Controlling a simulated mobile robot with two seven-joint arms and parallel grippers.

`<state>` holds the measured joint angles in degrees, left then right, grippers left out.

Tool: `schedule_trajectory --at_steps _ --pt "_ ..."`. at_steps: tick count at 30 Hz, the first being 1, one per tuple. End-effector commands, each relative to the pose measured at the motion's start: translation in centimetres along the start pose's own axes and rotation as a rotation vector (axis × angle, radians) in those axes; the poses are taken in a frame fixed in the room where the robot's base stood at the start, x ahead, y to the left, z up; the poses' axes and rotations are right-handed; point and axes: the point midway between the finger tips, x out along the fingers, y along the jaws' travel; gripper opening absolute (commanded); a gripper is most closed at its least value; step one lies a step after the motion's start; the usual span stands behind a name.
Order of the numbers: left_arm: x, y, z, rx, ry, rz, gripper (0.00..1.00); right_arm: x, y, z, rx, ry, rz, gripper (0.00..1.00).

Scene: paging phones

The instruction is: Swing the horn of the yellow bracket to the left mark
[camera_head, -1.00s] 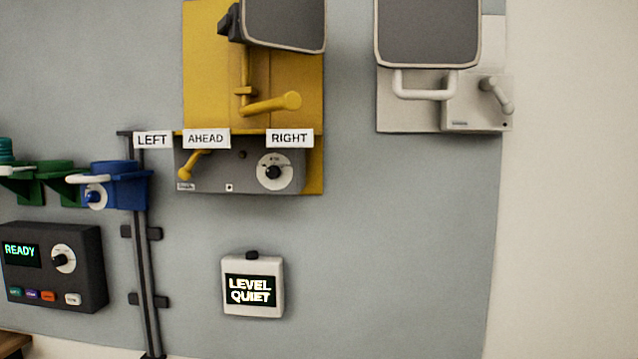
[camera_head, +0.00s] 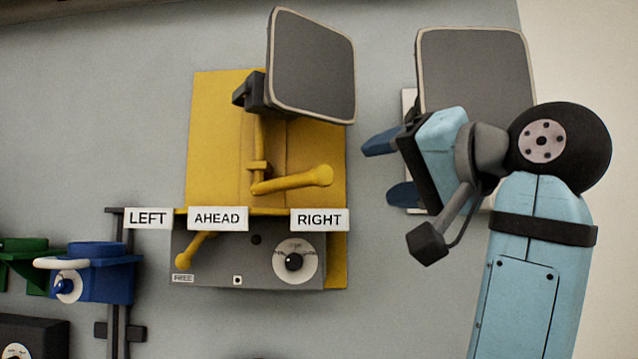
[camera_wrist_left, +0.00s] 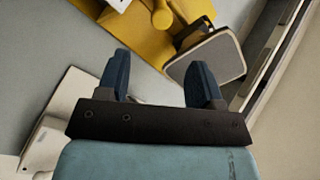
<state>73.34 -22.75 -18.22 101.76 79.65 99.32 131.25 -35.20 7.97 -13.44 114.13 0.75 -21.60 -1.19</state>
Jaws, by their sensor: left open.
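The yellow bracket (camera_head: 215,140) is on the wall in the head view. Its horn (camera_head: 312,68), a dark grey square face with a pale rim, is at the top, turned toward the right. A yellow handle (camera_head: 295,181) sticks out below it, its tip above the RIGHT mark (camera_head: 319,219). The LEFT mark (camera_head: 148,218) and AHEAD mark (camera_head: 218,219) stand to the left. My left gripper (camera_head: 390,168) is open and empty, right of the bracket, apart from the handle. In the left wrist view, the open fingers (camera_wrist_left: 160,80) have the horn (camera_wrist_left: 212,60) beyond them. My right gripper is not in view.
A second horn (camera_head: 475,70) on a white bracket is behind my left gripper. A grey box with a dial (camera_head: 294,261) and a small yellow lever (camera_head: 188,252) is below the marks. Blue (camera_head: 105,275) and green holders are at the lower left.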

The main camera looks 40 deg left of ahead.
Motion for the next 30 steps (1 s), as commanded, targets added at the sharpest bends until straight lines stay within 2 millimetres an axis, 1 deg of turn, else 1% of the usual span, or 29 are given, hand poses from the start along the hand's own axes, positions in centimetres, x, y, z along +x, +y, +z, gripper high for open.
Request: schedule_trajectory --at_steps 1,4,8,11,21,25,30 --pt "-0.5 -0.7 -0.1 -0.044 0.004 0.027 0.60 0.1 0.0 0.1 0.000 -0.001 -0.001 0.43" --pt "-0.8 -1.3 -0.2 -0.091 0.006 0.058 0.60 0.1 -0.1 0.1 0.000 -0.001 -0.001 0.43" --pt "0.1 -1.3 -0.2 -0.101 0.005 0.067 0.60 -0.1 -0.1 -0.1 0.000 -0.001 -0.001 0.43" --pt "1.6 -1.2 -0.3 -0.098 0.004 0.066 0.60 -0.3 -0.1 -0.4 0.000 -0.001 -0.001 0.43" --pt "8.8 -0.9 -0.4 -0.097 0.003 0.063 0.60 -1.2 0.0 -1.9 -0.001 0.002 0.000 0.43" --pt "10.9 -0.7 -0.4 -0.097 0.003 0.062 0.60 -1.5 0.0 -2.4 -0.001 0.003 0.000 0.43" --pt "12.5 -0.6 -0.3 -0.097 0.004 0.062 0.60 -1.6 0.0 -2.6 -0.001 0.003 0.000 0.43"
